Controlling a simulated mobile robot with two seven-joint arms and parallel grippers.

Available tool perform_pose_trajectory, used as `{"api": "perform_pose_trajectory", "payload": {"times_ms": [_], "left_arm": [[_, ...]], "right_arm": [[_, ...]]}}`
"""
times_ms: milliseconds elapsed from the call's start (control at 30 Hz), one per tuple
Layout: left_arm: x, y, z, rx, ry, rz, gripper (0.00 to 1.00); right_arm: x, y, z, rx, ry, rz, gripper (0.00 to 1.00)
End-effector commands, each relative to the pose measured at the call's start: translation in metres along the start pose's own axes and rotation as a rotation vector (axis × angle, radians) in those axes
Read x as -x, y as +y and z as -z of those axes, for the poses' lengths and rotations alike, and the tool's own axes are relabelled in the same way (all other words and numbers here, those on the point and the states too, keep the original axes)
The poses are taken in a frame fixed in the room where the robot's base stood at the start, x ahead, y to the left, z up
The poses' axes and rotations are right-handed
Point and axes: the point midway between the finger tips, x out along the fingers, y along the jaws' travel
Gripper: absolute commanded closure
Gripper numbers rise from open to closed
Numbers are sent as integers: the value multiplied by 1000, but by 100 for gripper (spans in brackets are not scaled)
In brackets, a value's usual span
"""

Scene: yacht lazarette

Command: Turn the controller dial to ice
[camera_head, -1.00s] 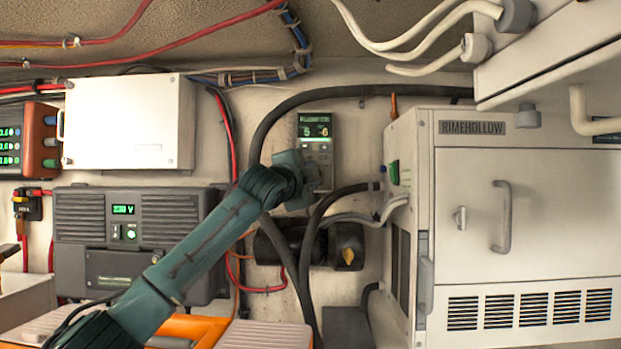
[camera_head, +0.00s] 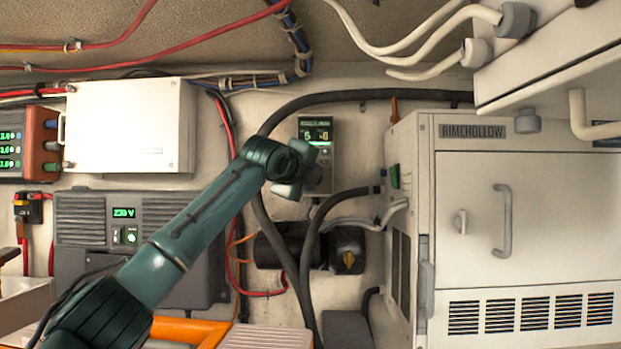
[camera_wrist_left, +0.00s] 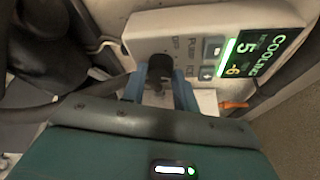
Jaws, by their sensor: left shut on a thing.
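The controller (camera_head: 318,133) is a grey box on the wall with a lit green display. In the left wrist view the controller (camera_wrist_left: 185,32) reads "COOLING" with a large 5 and a smaller -6. Its dark dial (camera_wrist_left: 159,68) sits between the two blue fingers of my left gripper (camera_wrist_left: 160,84), which is shut on it. Printed labels beside the dial are partly readable, with "PUMP" and "ICE" among them. In the head view my left gripper (camera_head: 308,177) covers the controller's lower part and hides the dial. My right gripper is not in view.
A black hose (camera_head: 330,95) arches over the controller and others run below it. The white Rimehollow cabinet (camera_head: 470,220) stands close on the right. A white box (camera_head: 130,123) and a grey 230 V unit (camera_head: 80,225) are at left.

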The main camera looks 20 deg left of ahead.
Motion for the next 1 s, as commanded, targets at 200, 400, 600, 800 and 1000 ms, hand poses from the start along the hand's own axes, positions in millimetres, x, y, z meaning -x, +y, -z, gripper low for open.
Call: {"api": "perform_pose_trajectory", "payload": {"times_ms": [200, 400, 600, 800, 1000], "left_arm": [[0, 0, 0, -16, 0, -5, 94], [0, 0, 0, -15, 0, -5, 94], [0, 0, 0, -14, 0, -5, 61], [0, 0, 0, -14, 0, -5, 49], [1, 0, 0, -13, 0, -5, 49]], "right_arm": [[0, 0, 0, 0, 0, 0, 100], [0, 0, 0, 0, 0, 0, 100], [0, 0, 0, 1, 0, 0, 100], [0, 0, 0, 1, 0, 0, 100], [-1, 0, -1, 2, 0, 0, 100]]}}
